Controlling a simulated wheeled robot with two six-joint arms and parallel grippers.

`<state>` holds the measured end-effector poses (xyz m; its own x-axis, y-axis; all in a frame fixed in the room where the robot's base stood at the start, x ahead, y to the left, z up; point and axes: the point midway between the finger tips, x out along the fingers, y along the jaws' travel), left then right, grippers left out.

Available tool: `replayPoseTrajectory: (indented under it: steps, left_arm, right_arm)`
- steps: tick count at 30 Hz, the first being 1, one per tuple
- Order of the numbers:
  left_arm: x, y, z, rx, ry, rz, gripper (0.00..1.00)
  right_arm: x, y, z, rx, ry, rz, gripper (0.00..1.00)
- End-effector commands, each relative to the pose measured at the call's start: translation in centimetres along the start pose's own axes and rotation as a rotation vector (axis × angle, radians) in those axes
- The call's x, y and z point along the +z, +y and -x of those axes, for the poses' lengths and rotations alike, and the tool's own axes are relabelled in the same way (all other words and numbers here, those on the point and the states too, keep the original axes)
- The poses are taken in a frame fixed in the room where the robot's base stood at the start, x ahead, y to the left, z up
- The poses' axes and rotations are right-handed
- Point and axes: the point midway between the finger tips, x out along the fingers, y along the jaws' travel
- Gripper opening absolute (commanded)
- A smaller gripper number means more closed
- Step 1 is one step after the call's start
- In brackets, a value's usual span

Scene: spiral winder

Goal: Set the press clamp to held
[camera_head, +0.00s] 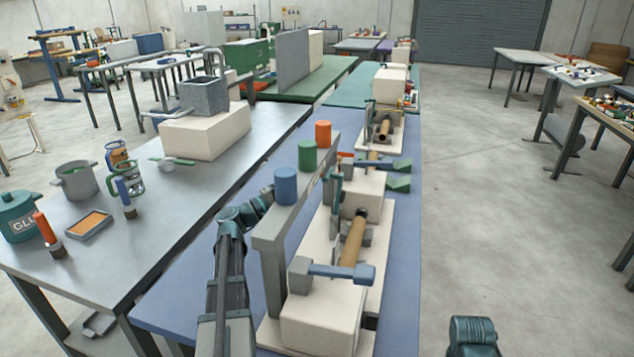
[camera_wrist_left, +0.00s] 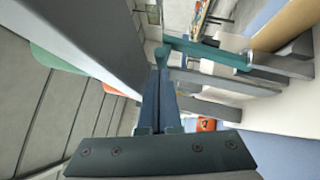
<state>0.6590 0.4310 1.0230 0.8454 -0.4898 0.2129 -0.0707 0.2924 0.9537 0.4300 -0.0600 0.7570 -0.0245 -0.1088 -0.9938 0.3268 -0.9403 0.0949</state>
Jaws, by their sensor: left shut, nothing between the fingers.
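The winder stands on a blue-topped table, with a wooden-brown roll (camera_head: 354,240) held between cream blocks. A grey-blue handle (camera_head: 335,272) lies across the front block, and green pieces (camera_head: 398,184) stick out at the right of the rear block. I cannot tell for certain which part is the press clamp. My left arm reaches up along the left of the grey beam, its fingers hidden there in the head view. In the left wrist view my left gripper (camera_wrist_left: 158,85) is shut and empty, close to a teal bar (camera_wrist_left: 205,52) with a rounded end. My right gripper is out of view.
A grey beam (camera_head: 268,239) carrying blue (camera_head: 286,186), green (camera_head: 307,157) and red (camera_head: 323,133) cylinders stands between my left arm and the roll. A grey table (camera_head: 150,225) with pots and tools is at the left.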

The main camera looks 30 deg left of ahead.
Motion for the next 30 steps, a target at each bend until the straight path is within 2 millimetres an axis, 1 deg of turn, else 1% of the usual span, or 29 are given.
replayPoseTrajectory:
  steps: [1, 6, 9, 13, 19, 30]
  left_arm:
    - [0.0, -0.3, 1.4, 0.001, 0.004, -0.001, 0.00]
    - [0.0, -0.2, 5.1, 0.001, 0.003, 0.000, 0.00]
    - [0.0, -0.2, 6.8, 0.001, 0.003, 0.000, 0.00]
    - [0.0, -0.1, 8.4, 0.001, 0.001, 0.000, 0.00]
    - [0.0, -0.1, 9.5, 0.000, 0.000, 0.001, 0.00]
    - [0.0, 0.0, 9.6, 0.000, 0.000, 0.001, 0.00]
  right_arm:
    - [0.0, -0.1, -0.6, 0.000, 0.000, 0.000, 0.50]
    - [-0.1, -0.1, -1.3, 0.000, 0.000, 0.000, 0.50]
    - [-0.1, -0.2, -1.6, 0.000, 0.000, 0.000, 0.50]
    - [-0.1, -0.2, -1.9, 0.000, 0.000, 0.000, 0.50]
    - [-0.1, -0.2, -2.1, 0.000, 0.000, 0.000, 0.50]
    - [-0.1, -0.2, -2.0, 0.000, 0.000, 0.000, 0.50]
